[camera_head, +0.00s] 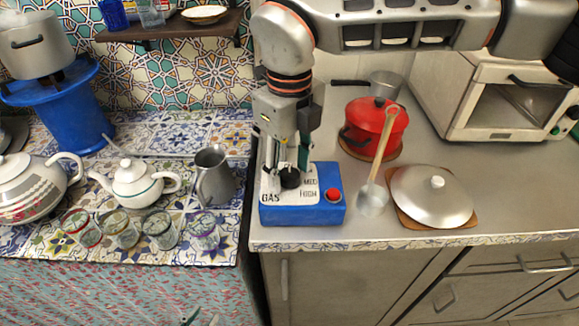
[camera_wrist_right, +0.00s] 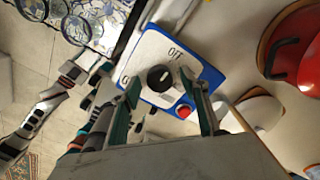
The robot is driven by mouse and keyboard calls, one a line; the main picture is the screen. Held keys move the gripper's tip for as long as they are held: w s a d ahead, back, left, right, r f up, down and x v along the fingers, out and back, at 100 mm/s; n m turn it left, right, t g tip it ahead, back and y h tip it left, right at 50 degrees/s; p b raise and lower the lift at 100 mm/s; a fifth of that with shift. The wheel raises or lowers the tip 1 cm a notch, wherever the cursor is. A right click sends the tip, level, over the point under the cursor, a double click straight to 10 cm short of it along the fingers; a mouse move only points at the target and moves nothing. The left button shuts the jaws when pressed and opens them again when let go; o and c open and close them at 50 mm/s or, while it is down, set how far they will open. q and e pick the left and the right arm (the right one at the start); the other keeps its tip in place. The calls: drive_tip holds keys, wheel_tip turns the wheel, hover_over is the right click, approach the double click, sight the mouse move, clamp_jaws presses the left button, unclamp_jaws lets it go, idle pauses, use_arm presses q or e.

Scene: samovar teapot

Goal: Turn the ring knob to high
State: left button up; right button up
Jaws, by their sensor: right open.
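The blue gas control box (camera_head: 300,216) stands near the counter's front edge, with a white top printed GAS and MED. Its black round knob (camera_head: 290,179) shows below my right gripper (camera_head: 289,160), which points down over it. In the right wrist view the knob (camera_wrist_right: 160,78) lies between the two spread fingers of my right gripper (camera_wrist_right: 161,86); contact is unclear. A white mark shows on the knob and OFF is printed beside it; the exact setting is unclear. A small tip of my left gripper (camera_head: 192,318) shows at the bottom edge; its jaws cannot be made out.
A red button (camera_head: 333,195) sits on the box, right of the knob. A ladle (camera_head: 374,190), a red pot (camera_head: 372,125) and a lid (camera_head: 432,195) lie to the right. A metal pitcher (camera_head: 213,177), teapots and several glasses stand on the tiled counter left.

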drive_tip(key=shift+c, duration=0.5)
drive_tip(key=c, duration=1)
